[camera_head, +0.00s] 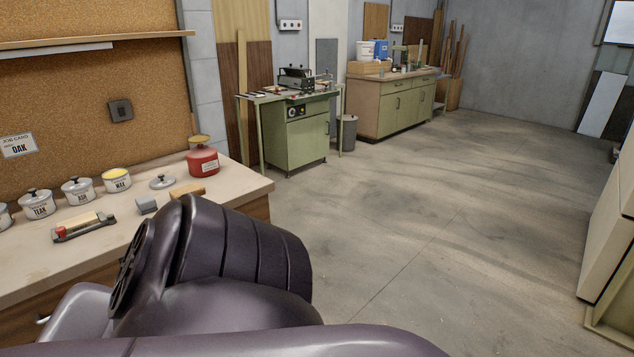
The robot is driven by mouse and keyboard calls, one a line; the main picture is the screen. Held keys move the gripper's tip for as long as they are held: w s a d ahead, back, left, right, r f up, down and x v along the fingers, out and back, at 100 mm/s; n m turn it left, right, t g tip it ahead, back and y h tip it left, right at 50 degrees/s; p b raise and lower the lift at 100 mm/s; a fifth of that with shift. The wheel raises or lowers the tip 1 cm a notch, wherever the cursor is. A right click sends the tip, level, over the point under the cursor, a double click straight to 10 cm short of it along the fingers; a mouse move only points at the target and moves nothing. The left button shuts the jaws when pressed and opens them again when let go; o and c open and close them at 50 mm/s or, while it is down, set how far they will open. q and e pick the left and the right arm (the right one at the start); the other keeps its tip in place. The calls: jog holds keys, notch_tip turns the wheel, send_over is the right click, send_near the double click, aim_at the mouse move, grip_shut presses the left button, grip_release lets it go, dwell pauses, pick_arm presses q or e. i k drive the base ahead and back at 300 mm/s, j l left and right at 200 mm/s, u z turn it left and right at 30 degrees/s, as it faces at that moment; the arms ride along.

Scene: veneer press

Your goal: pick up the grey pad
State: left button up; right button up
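A small grey block, which looks like the grey pad (147,205), lies on the pale top of the workbench (250,184) at the left. It sits to the right of a wooden piece with a red-ended tool, and just left of a tan block. A dark purple arm link of mine fills the lower left and middle, in front of the bench's near part. Neither of my grippers shows, so their state is hidden.
Labelled tins, including WAX (117,181), a loose lid (163,182), a tan block (187,191) and a red pot (203,162) stand near the pad. A green machine (295,135) and cabinet (390,104) stand behind. The concrete floor (430,210) is open.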

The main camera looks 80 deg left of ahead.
aim_at(145, 204)
jog(key=u, duration=3.55)
jog(key=i+l+u, duration=0.4)
jog(key=i+l, duration=0.65)
